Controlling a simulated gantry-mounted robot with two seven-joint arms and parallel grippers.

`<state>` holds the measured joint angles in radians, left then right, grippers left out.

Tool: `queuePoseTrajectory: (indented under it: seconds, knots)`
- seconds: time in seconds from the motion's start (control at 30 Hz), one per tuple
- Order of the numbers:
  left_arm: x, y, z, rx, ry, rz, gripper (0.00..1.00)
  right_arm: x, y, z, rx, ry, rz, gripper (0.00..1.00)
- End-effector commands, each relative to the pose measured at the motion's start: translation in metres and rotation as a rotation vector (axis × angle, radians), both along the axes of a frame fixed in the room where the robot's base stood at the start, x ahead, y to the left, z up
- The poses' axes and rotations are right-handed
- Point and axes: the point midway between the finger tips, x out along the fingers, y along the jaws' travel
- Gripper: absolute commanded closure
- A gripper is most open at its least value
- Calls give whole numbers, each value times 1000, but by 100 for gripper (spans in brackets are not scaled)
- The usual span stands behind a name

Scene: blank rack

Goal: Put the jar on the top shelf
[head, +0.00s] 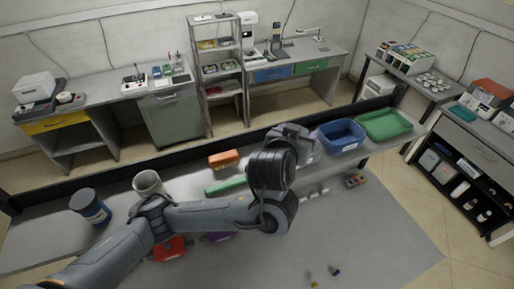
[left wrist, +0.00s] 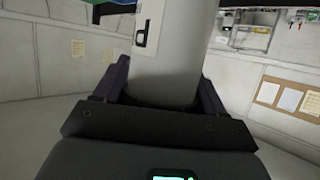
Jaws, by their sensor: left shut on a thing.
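My left gripper (left wrist: 165,88) is shut on a smooth pale grey cylinder (left wrist: 172,45) with a black-and-white marking, which could be the jar. The cylinder fills the middle of the left wrist view, and its far end is cut off at the top. In the head view my left arm reaches across the bench, and its wrist hides most of the grip. A dark canister with a pale label (head: 90,206) stands upright on the bench at left. An open-shelf rack (head: 217,70) stands against the back wall, with small items on its shelves. My right gripper is not in view.
A pale cup (head: 148,183) stands beside my left forearm. An orange box (head: 223,159), a blue bin (head: 341,135) and a green tray (head: 384,124) sit along the bench's far side. Red and purple bins lie partly under my arm. The front right of the bench is mostly clear.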

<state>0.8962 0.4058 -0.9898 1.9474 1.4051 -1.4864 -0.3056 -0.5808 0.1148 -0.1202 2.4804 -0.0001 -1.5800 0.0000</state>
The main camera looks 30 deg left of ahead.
Motion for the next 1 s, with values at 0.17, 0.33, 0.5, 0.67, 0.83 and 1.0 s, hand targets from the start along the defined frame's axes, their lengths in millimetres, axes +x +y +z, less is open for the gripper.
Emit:
queuePoseTrajectory:
  seconds: [0.17, 0.33, 0.5, 0.67, 0.83, 1.0]
  knots:
    - [2, 10, -10, -9, 7, -2, 60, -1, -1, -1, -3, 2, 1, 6]
    - [5, 30, -21, -7, 9, 7, 60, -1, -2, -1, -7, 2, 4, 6]
    - [9, 51, -34, -7, 9, 10, 60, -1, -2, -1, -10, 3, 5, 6]
    - [14, 74, -47, -8, 8, 12, 60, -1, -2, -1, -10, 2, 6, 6]
    - [18, 96, -60, -5, 5, 11, 60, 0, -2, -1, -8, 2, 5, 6]
    - [22, 109, -67, -3, 4, 10, 60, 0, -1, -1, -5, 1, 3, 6]
